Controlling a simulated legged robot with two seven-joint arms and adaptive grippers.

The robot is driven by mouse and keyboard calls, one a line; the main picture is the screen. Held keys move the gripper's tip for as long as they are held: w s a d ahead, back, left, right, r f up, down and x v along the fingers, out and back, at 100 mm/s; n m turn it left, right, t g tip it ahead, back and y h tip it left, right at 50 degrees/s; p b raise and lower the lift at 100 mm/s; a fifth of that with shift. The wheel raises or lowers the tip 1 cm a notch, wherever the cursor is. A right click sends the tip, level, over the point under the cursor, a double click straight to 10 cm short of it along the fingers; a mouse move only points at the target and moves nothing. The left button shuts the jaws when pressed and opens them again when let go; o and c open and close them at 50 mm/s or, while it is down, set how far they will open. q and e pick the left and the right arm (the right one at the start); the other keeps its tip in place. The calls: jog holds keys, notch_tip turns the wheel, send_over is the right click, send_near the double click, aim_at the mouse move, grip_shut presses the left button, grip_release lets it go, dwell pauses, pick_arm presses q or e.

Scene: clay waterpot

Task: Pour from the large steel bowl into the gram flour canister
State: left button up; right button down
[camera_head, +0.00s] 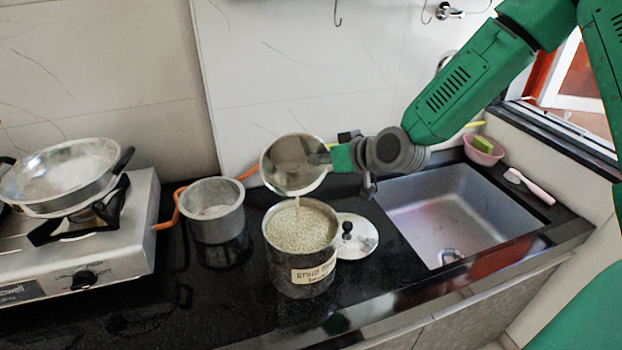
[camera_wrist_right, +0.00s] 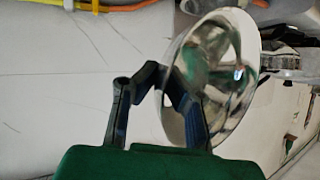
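The large steel bowl (camera_head: 291,166) is tipped steeply above the gram flour canister (camera_head: 300,278), its opening turned toward the camera. A thin stream of pale material runs from its lower rim into the canister. The canister stands upright on the counter, open, with a label on its front and pale grainy contents near its rim. My right gripper (camera_head: 328,157) is shut on the right side of the bowl. The right wrist view shows its dark fingers (camera_wrist_right: 167,78) against the shiny bowl (camera_wrist_right: 215,75); the exact contact is unclear. My left gripper is out of view.
The canister's lid (camera_head: 362,236) lies just right of it. A smaller steel pot (camera_head: 214,211) stands to the left. A stove (camera_head: 95,255) with a pan (camera_head: 62,172) is at far left. The sink (camera_head: 455,215) is right, with a pink basket (camera_head: 484,151) behind it.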

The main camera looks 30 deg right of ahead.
jog(key=shift+s+r+t+b, duration=0.1)
jog(key=shift+s+t+b, duration=0.15)
jog(key=shift+t+b, duration=0.3)
jog(key=shift+a, duration=0.1)
dwell(0.5)
jog(key=shift+s+a+n+t+b, duration=0.1)
jog(key=shift+s+n+t+b, duration=0.3)
jog(key=shift+b, duration=0.6)
jog(key=shift+r, duration=0.15)
jog(key=shift+r, duration=0.1)
